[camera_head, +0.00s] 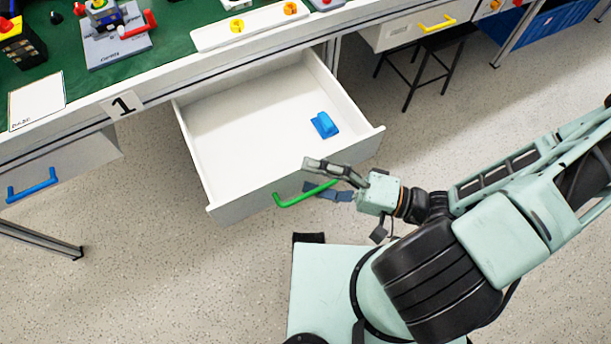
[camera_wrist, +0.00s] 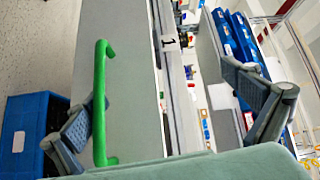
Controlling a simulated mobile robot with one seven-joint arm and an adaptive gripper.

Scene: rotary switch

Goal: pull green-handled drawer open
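The drawer (camera_head: 245,125) is pulled well out from under the bench, with its white inside showing. The green handle (camera_head: 305,194) is on its front panel; it also shows in the wrist view (camera_wrist: 100,105), left of centre. My gripper (camera_head: 312,177) is at the drawer front, by the right end of the handle. Its fingers are spread wide in the wrist view (camera_wrist: 150,95). The left finger there is close beside the green handle; the other is far to the right. Whether the left finger touches the handle I cannot tell. A blue object (camera_head: 324,125) lies inside the drawer.
A blue-handled drawer (camera_head: 60,175) is at the left and a yellow-handled drawer (camera_head: 420,28) at the back right. A dark stool (camera_head: 425,70) stands beneath it. The green-topped bench (camera_head: 165,55) carries several devices. Speckled floor (camera_head: 160,270) is clear at lower left.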

